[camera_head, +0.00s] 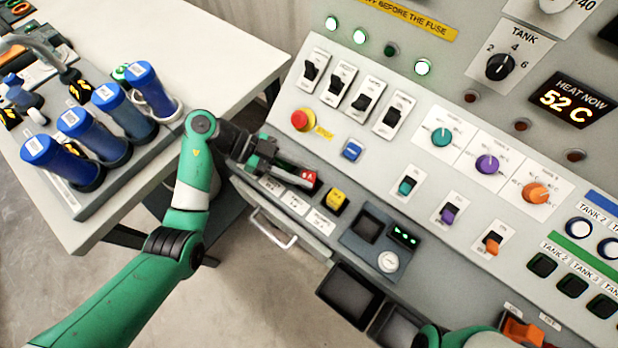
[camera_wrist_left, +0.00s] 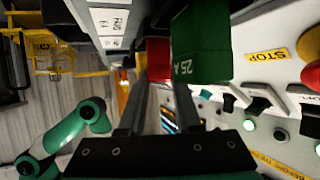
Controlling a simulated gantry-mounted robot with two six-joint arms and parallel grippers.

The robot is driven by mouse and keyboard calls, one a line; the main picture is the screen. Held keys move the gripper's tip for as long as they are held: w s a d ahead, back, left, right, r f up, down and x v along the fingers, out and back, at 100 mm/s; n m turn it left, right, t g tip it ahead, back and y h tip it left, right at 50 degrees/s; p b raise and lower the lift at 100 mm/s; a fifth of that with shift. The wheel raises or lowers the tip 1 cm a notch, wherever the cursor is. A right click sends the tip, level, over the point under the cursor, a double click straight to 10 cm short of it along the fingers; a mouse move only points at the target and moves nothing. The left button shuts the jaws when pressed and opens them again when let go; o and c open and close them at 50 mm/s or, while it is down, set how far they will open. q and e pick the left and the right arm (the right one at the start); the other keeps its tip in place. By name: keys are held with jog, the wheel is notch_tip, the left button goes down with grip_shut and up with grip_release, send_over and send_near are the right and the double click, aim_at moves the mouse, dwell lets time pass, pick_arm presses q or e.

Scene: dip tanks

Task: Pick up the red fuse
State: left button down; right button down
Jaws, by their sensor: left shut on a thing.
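The red fuse (camera_head: 309,179) sits at the sloped front of the control panel, beside a yellow fuse (camera_head: 337,200). My left gripper (camera_head: 297,172) reaches it from the left and is shut on it. In the left wrist view the red fuse (camera_wrist_left: 158,62) shows between the two fingers (camera_wrist_left: 158,82). A green block marked 25 A (camera_wrist_left: 203,45) stands close beside the fingers there and hides part of the view. I cannot tell whether the red fuse is still seated. My right gripper is not in view.
A blue button (camera_head: 352,150), a red stop button (camera_head: 302,119) and several switches are above. Blue-capped cylinders (camera_head: 62,160) stand in a tray on the left table.

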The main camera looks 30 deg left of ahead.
aim_at(302, 175)
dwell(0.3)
pick_arm(q)
notch_tip(302, 175, up, 4)
jog(key=p, duration=0.3)
jog(key=shift+r+p, duration=0.1)
jog(key=shift+p, duration=0.25)
jog(key=s+a+r+p, duration=0.8)
jog(key=s+a+p, duration=0.1)
jog(key=p, duration=1.1)
jog(key=shift+s+a+r+p, duration=0.2)
jog(key=shift+s+r+p, duration=0.2)
jog(key=shift+s, duration=0.35)
